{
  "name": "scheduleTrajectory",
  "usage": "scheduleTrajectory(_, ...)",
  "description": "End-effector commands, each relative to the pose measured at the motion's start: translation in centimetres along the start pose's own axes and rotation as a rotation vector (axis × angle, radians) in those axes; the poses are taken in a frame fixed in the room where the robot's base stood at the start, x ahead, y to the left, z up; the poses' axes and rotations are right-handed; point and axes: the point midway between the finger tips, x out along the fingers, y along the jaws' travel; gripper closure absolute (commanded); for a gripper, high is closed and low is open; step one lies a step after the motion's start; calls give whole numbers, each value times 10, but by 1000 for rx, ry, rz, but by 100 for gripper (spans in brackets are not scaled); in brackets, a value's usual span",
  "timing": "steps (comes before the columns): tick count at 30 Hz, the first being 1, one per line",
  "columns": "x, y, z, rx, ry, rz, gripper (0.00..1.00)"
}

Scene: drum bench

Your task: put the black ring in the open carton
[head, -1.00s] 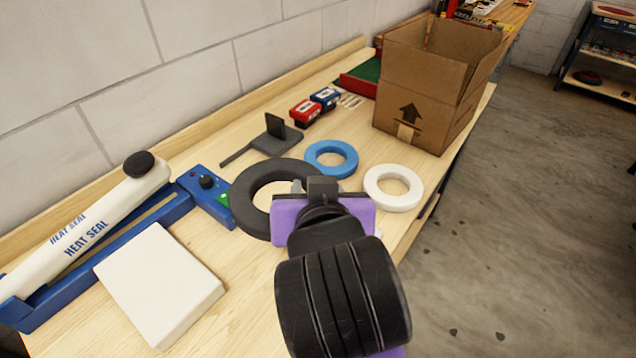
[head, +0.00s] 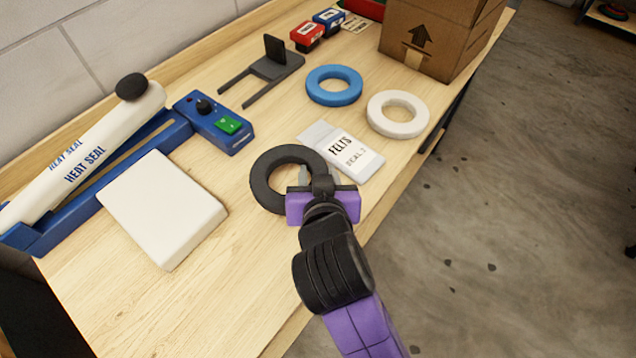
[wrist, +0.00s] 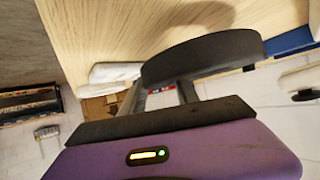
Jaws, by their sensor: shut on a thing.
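My gripper (head: 318,180) is shut on the near right side of the black ring (head: 262,178). The ring is held over the bench between the white block and the felts pack. In the wrist view the black ring (wrist: 205,55) extends out from between the fingers, with a shadow on the wood behind it. How high it hangs is hard to tell. The cardboard carton (head: 450,50) stands at the back right of the bench, its top cut off by the picture edge, so its opening is out of view.
A blue ring (head: 318,88) and a white ring (head: 383,122) lie before the carton. A felts pack (head: 352,160) lies beside the black ring. The heat sealer (head: 110,165), white block (head: 165,215) and grey bracket (head: 262,72) occupy the left. The bench's front is clear.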

Motion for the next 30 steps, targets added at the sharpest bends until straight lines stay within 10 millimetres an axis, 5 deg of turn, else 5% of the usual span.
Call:
scheduleTrajectory(6,15,2,28,-3,-3,1,100)
scheduleTrajectory(19,18,2,33,-1,-1,0,100)
scheduleTrajectory(20,18,2,32,-1,0,0,57)
scheduleTrajectory(22,18,2,32,-1,-1,0,44)
scheduleTrajectory(30,17,2,32,-1,-1,1,41)
